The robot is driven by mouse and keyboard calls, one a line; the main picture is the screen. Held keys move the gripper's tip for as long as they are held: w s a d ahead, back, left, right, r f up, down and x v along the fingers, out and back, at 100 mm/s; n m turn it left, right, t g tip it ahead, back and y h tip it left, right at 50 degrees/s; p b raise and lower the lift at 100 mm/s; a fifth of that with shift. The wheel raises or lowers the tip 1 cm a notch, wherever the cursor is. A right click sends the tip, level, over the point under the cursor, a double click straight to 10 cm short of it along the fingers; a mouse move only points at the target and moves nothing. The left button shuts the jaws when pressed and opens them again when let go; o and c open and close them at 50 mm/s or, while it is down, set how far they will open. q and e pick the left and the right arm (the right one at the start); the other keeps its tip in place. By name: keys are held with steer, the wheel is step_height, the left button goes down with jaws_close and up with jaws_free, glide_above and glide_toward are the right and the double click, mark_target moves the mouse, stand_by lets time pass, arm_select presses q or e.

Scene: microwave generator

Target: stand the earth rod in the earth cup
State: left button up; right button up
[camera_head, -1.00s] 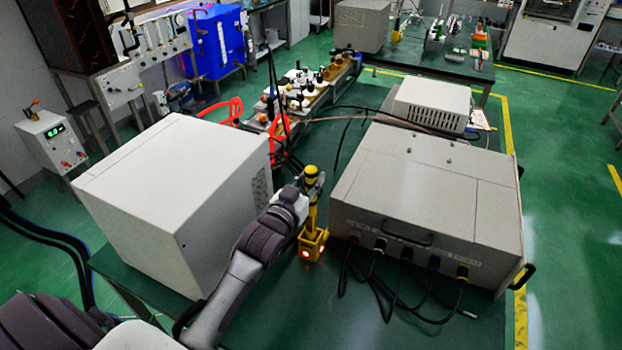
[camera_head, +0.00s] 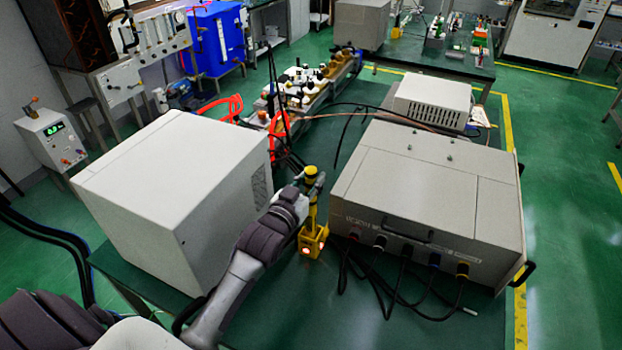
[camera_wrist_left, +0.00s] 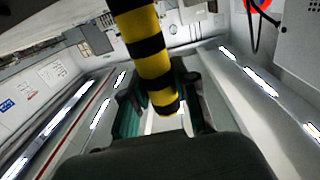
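The earth rod (camera_head: 312,214) is yellow with black bands and stands about upright in the head view, its lower end at the earth cup. The earth cup (camera_head: 313,242) is a small yellow block with glowing red-orange lights on the green bench. Whether the rod is seated inside cannot be told. My left gripper (camera_head: 312,180) is around the rod's upper part, just below its yellow top. In the left wrist view the striped rod (camera_wrist_left: 150,50) runs between the two fingers (camera_wrist_left: 162,95), which appear closed on it. My right gripper is not in view.
A large white box (camera_head: 170,195) stands left of my arm. A grey cabinet (camera_head: 430,195) with front plugs and black cables (camera_head: 385,290) stands close right of the cup. Bench (camera_head: 350,325) is clear in front. Bottles (camera_head: 303,90) stand behind.

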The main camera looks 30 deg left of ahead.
arm_select(q)
steer(key=o, duration=0.5)
steer(key=shift+c, duration=0.2)
steer(key=shift+s, duration=0.2)
steer(key=s, duration=1.1)
steer(key=shift+s, duration=0.35)
steer(key=shift+d, duration=0.1)
